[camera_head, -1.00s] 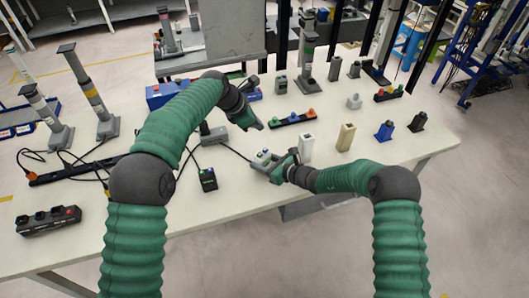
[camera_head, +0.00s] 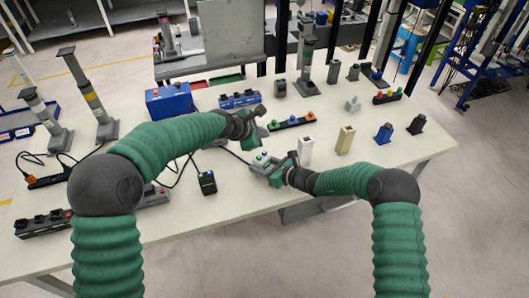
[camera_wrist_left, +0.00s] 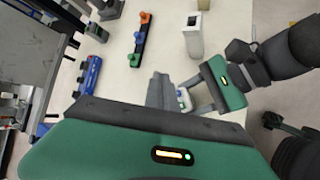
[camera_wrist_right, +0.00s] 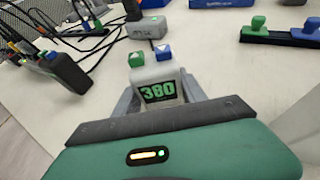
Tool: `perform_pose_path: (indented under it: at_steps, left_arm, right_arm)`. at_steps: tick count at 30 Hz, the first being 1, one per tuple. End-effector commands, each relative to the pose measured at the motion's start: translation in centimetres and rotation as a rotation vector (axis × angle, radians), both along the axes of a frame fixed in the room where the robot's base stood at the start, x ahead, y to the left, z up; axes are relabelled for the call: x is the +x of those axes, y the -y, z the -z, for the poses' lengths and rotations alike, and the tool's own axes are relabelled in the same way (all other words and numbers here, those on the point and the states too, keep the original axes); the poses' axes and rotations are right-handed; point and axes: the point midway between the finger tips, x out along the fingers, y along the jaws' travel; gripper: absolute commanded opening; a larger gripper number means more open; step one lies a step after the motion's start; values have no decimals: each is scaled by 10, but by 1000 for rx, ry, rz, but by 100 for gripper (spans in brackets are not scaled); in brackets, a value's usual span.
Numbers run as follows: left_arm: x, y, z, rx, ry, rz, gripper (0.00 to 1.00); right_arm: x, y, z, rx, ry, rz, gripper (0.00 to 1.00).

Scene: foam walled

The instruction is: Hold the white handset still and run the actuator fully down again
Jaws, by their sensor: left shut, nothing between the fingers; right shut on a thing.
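The white handset (camera_wrist_right: 152,73) has a green and a blue arrow button on top and the marking 380 on its front. My right gripper (camera_wrist_right: 160,92) is shut on its sides. In the head view the handset (camera_head: 261,158) is near the table's front edge, partly hidden by my right gripper (camera_head: 272,168). My left gripper (camera_head: 264,136) is shut and empty, just behind and above the handset. In the left wrist view its closed fingers (camera_wrist_left: 160,88) partly cover the handset (camera_wrist_left: 183,98). Actuator columns stand at left (camera_head: 90,90) and at the back (camera_head: 306,55); which one belongs to the handset is unclear.
A white hollow block (camera_head: 305,150) stands just right of my right gripper, with a beige block (camera_head: 345,139) beyond. A black box with a green display (camera_head: 207,182) lies to the left. A strip with coloured knobs (camera_head: 291,121) lies behind. Cables cross the left side.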

Motion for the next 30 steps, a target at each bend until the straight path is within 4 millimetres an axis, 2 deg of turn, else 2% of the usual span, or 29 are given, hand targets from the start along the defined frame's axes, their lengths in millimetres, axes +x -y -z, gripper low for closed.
perform_pose_path:
  at_steps: [6,12,30]
  left_arm:
    - [0,0,34,-1,-3,0,0]
    - [0,0,53,-1,0,1,0]
    - [0,0,57,0,1,-1,0]
  right_arm:
    - [0,0,0,-1,-1,0,3]
    - [0,0,0,-1,-1,0,3]
    - [0,0,0,-1,-1,0,3]
